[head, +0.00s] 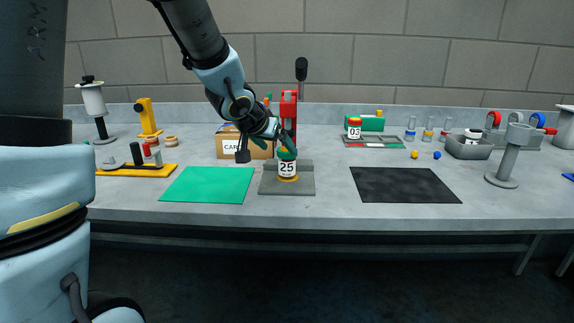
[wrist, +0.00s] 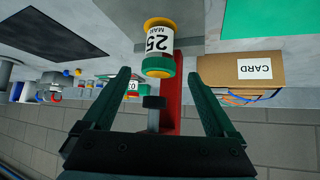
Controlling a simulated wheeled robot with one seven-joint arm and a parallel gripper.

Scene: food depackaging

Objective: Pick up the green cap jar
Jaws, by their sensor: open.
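The green cap jar (head: 287,169) stands upright on a grey fixture (head: 304,188), with a white label reading 25 and a yellow band at its base. In the wrist view, which is upside down, the jar (wrist: 159,42) and its green cap (wrist: 158,66) show near the top middle. My gripper (head: 286,149) is just above the jar in the head view, covering part of its cap. In the wrist view my gripper (wrist: 158,76) is open, its two green fingers wide apart with the cap at the gap between their tips.
A red post (head: 289,108) stands close behind the jar, and a cardboard box (head: 233,147) marked CARD is behind left. A green mat (head: 207,185) lies left and a black mat (head: 405,185) right, both empty.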

